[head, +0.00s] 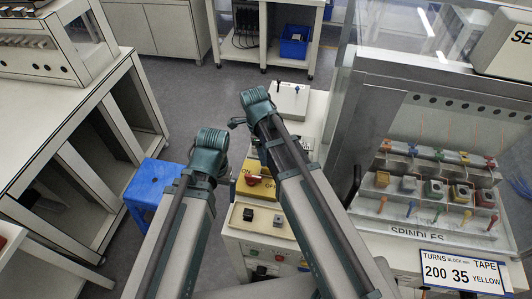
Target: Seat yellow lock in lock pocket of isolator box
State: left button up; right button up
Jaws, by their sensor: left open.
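The yellow isolator box (256,182), with ON and OFF lettering and a red rotary handle (252,179), sits on the bench between my two arms. My right arm covers its right part. I cannot make out the yellow lock or the lock pocket. My left gripper (227,179) shows only as a small dark part at the end of my left arm, just left of the box. It is open, and I see nothing in it.
A white box (289,101) stands at the bench's far end. A light panel with buttons (264,218) lies nearer than the isolator box. A clear-fronted spindle cabinet (430,170) stands at the right. A blue stool (150,187) is on the floor at left.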

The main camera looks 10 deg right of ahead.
notch_tip(320, 180, up, 6)
jog(key=p, duration=0.5)
jog(key=shift+w+a+r, duration=0.15)
jog(key=shift+a+r, duration=0.05)
jog(key=shift+a, duration=0.15)
jog(key=shift+f, duration=0.1)
